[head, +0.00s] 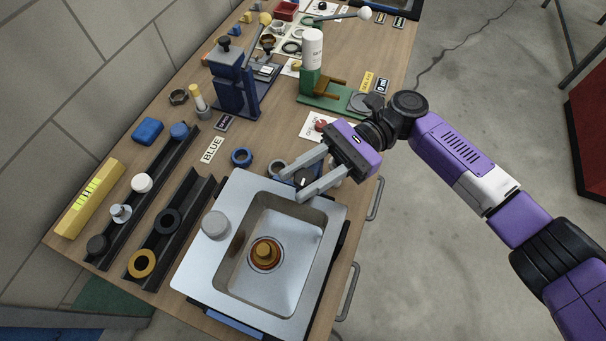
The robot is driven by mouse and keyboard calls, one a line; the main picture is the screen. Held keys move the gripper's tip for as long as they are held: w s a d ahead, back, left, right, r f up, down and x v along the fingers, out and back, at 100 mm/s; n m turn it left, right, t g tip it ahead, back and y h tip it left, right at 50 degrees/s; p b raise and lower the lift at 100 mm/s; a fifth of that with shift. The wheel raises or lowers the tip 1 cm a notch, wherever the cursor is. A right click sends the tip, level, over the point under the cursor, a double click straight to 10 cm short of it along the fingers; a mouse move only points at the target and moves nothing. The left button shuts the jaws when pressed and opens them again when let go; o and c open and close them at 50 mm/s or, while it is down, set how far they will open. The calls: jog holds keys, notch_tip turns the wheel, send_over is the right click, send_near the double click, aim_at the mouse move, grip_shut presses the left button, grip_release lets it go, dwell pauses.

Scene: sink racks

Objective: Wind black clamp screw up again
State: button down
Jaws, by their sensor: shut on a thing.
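My gripper (291,186) reaches in from the right, low over the back right corner of the metal sink (200,265). Its two grey fingers are on either side of a small dark part (303,177), which I take for the black clamp screw. The part is mostly hidden between the fingers, so its thread, height and exact contact cannot be made out. My gripper is shut on it.
A brown and gold drain piece (264,253) sits in the sink, and a grey round cap (215,225) on its left rim. Black racks (172,225) stand left. A blue press (232,80) and green stand (335,97) are farther back.

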aim_at(314, 174)
jog(key=c, duration=1)
grip_release()
jog(key=shift+f, duration=0.15)
jog(key=b+v, duration=0.2)
jog(key=v, duration=0.4)
jog(key=shift+w+d+f, duration=0.1)
jog(key=shift+w+d, duration=0.1)
jog(key=shift+w+d+b, duration=0.35)
jog(key=shift+d, duration=0.15)
